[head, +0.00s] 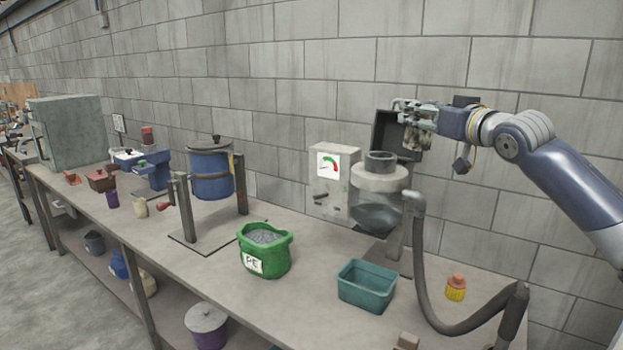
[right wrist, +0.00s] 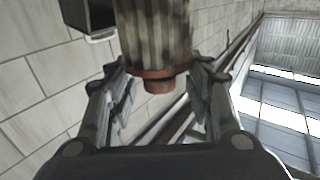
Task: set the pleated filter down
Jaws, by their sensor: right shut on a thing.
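My right gripper (head: 408,112) is raised at the right, above and a little right of the glass-bodied hopper (head: 379,190). It is shut on the pleated filter (head: 414,143), a grey-brown, stained piece that shows just below the fingers. In the right wrist view the filter (right wrist: 153,32) has vertical pleats and a rust-coloured end cap with a short stub, between the two fingers (right wrist: 160,90). The filter is in the air, clear of the bench (head: 330,262). Part of it is hidden by the fingers. My left gripper is not in view.
A dark open-fronted box (head: 385,128) is behind the filter, near the wall. A grey hose (head: 424,270) curves down right of the hopper. A teal bin (head: 366,286), a green PE bag (head: 264,250) and a yellow-orange jar (head: 456,288) stand on the bench.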

